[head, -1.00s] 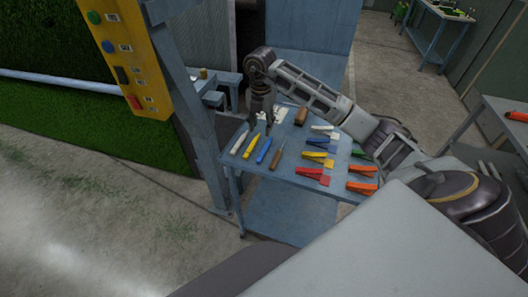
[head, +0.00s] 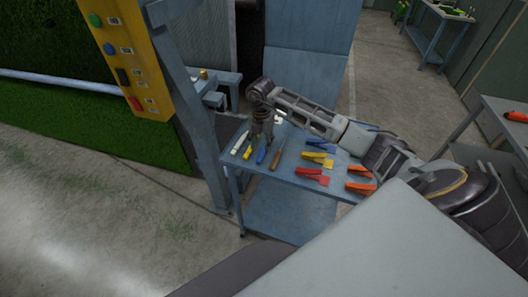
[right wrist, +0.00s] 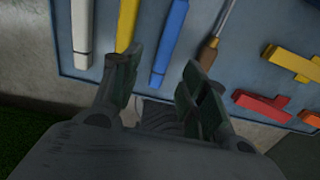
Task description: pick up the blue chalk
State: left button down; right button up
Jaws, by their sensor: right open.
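The blue chalk (head: 261,157) lies on the blue-grey table between the yellow chalk and a wooden-handled tool, partly hidden by my right gripper (head: 262,138) in the head view. In the right wrist view the blue chalk (right wrist: 169,43) shows as a long bar, its near end between the two open fingers of my right gripper (right wrist: 160,70). The left finger overlaps the yellow chalk (right wrist: 127,22) in that view. My right gripper is open and holds nothing; its exact height above the chalk is hard to tell. My left gripper is out of view.
A white chalk (right wrist: 82,30) lies left of the yellow one. The wooden-handled tool (right wrist: 209,52) lies to the right. Red (head: 312,176), yellow (head: 316,160) and orange (head: 361,186) clamp-like items lie farther right on the table (head: 290,181). A blue post (head: 203,140) stands close to the left.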

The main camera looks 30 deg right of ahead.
aim_at(262, 153)
jog(key=shift+f, duration=0.2)
jog(key=shift+s+f+p, duration=0.15)
jog(key=shift+f+p, duration=0.2)
jog(key=shift+f, duration=0.25)
jog(key=shift+d+f+p, duration=0.1)
jog(key=shift+f+p, duration=0.3)
jog(key=shift+f, duration=1.45)
grip_shut()
